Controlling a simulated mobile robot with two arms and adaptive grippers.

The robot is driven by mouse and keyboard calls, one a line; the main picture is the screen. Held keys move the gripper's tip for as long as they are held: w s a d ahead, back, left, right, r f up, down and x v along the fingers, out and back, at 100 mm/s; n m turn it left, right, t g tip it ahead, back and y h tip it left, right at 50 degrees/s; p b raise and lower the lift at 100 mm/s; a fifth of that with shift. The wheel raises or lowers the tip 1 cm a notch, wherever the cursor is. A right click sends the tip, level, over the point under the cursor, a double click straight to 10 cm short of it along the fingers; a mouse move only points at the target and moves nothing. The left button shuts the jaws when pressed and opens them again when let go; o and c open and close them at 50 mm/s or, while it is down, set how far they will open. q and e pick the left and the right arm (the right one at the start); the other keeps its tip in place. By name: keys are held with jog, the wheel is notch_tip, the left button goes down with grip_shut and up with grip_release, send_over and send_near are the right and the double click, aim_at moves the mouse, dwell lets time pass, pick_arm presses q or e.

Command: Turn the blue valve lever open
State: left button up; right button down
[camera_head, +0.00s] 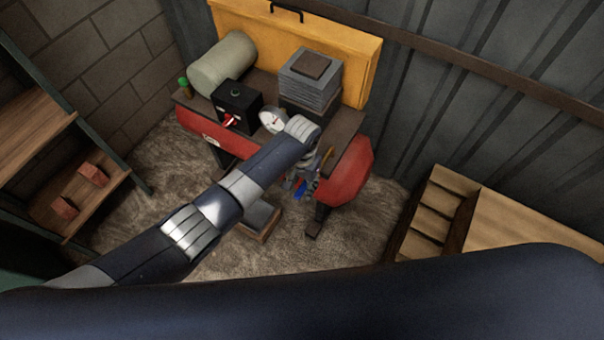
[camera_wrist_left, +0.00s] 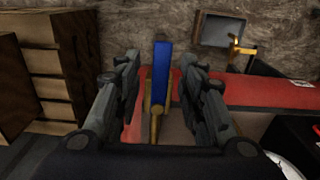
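The blue valve lever (camera_wrist_left: 161,70) stands upright in the left wrist view, on a brass valve (camera_wrist_left: 156,112) at the red tank (camera_wrist_left: 255,92). My left gripper (camera_wrist_left: 158,66) is open, with one finger on each side of the lever and a gap visible on both sides. In the head view the lever shows as a small blue patch (camera_head: 300,189) by the tank's right end. My left gripper (camera_head: 303,174) is there too, partly hidden by its own arm. My right gripper is not in view.
The red tank (camera_head: 358,168) carries a black box (camera_head: 238,112), a gauge (camera_head: 272,119) and a grey finned block (camera_head: 312,78). A yellow panel (camera_head: 345,42) stands behind. Wooden shelves (camera_head: 95,197) are at left, a wooden drawer unit (camera_head: 525,217) at right. Floor lies open between.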

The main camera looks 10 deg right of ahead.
aim_at(302, 189)
pick_arm(q)
notch_tip(302, 189, up, 11)
jog(key=shift+r, duration=0.2)
dwell(0.6)
